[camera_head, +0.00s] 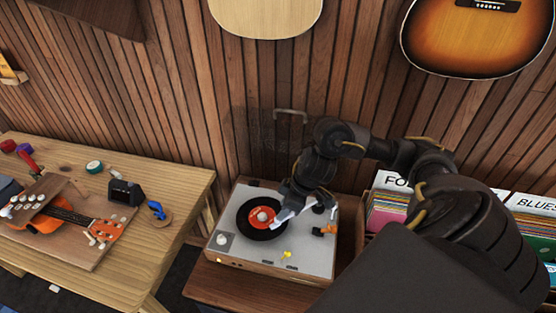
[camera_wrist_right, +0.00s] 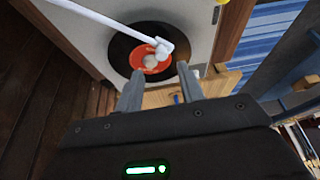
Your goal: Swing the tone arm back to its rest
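The turntable (camera_head: 250,250) stands on a wooden cabinet, with a black record (camera_head: 245,222) with an orange label on it. The white tone arm (camera_wrist_right: 105,20) reaches across the record in the right wrist view, its head end (camera_wrist_right: 163,48) over the edge of the label. My right gripper (camera_head: 287,211) is low over the record and partly hides the tone arm in the head view. In the right wrist view its two fingers (camera_wrist_right: 160,72) are apart with nothing between them, just short of the tone arm's head. My left gripper is not in view.
The turntable also carries a white knob (camera_head: 222,238), a yellow knob (camera_head: 286,254) and an orange part (camera_head: 325,230) at its right. Record crates (camera_head: 388,205) stand to the right. A workbench (camera_head: 165,235) with a ukulele (camera_head: 70,215) is at left.

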